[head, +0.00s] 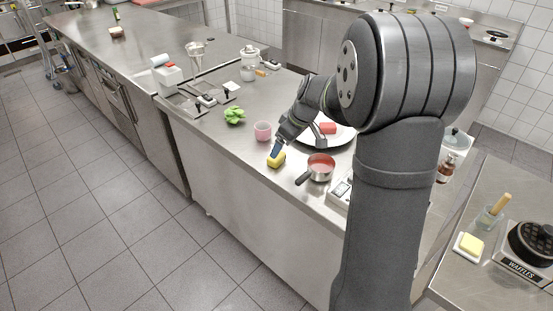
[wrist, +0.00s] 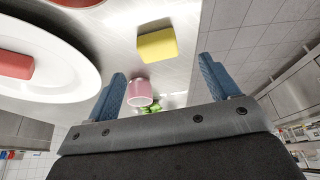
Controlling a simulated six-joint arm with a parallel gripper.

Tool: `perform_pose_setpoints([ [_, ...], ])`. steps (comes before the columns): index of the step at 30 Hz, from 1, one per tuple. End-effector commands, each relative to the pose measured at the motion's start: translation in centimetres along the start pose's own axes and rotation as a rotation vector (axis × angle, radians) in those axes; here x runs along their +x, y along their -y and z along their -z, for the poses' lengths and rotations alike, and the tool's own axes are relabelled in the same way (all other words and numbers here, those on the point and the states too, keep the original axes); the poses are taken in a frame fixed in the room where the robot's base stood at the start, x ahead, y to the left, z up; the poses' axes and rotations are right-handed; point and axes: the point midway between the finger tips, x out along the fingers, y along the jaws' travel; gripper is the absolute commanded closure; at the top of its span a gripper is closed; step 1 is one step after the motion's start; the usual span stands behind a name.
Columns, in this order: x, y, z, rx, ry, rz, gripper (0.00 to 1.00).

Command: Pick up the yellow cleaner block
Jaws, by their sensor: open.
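The yellow cleaner block (head: 276,160) lies on the steel counter close to its front edge. My gripper (head: 277,152) is right above or beside it in the head view and hides part of its top. In the wrist view the yellow block (wrist: 157,44) is ahead of my blue fingers (wrist: 163,75), apart from them and toward the top of the picture. The fingers are spread with nothing between them that they hold. I cannot tell the exact height of the fingertips above the block.
A pink cup (head: 262,131) stands left of the block, and a red pan (head: 320,167) with a dark handle is close on its right. A white plate (head: 345,138) with a red block (head: 327,128) lies behind. Green leaves (head: 234,115) lie farther left.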

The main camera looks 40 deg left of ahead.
Motion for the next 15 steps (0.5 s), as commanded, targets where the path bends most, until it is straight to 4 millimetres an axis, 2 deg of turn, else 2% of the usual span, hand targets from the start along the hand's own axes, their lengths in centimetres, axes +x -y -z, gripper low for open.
perform_pose_setpoints([
  [3,1.5,0.0,0.0,-0.001,0.001,0.001,0.2],
  [11,3.0,-0.1,-0.1,0.0,0.001,0.001,0.2],
  [15,5.0,-0.2,-0.4,0.001,0.002,0.002,0.2],
])
